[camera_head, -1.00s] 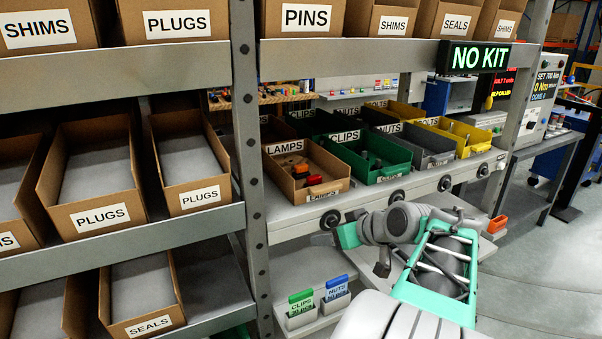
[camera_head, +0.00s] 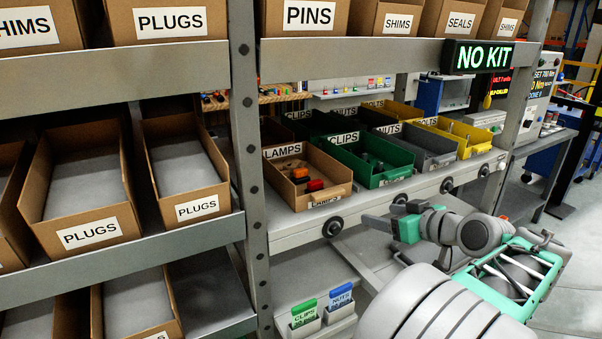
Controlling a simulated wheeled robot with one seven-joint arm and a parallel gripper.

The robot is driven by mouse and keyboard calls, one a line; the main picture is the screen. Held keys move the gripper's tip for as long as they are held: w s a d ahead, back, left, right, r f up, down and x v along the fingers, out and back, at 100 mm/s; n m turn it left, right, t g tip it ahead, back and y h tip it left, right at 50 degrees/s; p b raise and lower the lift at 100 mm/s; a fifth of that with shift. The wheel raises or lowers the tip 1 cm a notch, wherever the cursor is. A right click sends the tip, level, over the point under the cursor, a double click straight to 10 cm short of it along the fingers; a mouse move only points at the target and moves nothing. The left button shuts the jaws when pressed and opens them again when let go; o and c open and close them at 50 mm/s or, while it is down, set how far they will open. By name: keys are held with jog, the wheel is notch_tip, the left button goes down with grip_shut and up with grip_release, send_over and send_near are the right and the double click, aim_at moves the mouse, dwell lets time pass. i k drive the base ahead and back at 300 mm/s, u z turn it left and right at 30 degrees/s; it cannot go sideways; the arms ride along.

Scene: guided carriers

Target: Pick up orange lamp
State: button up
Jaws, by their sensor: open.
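The brown bin labelled LAMPS (camera_head: 340,190) stands at the left end of the lower shelf row. In it lies an orange lamp (camera_head: 299,173), with a red lamp (camera_head: 314,185) just in front of it and dark pieces beside them. My gripper (camera_head: 372,226) is open, to the right of and nearer than the bin, in front of the shelf edge. It is apart from the lamps. Its fingers are small and partly hidden by the wrist.
A green CLIPS bin (camera_head: 397,177) adjoins on the right, then grey NUTS and yellow BOLTS bins. A shelf post (camera_head: 247,150) stands left of the lamps bin. An upper shelf beam (camera_head: 340,52) crosses above. Small CLIPS and NUTS boxes sit below.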

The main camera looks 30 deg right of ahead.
aim_at(300, 176)
jog(key=u, duration=0.05)
jog(key=i, duration=0.85)
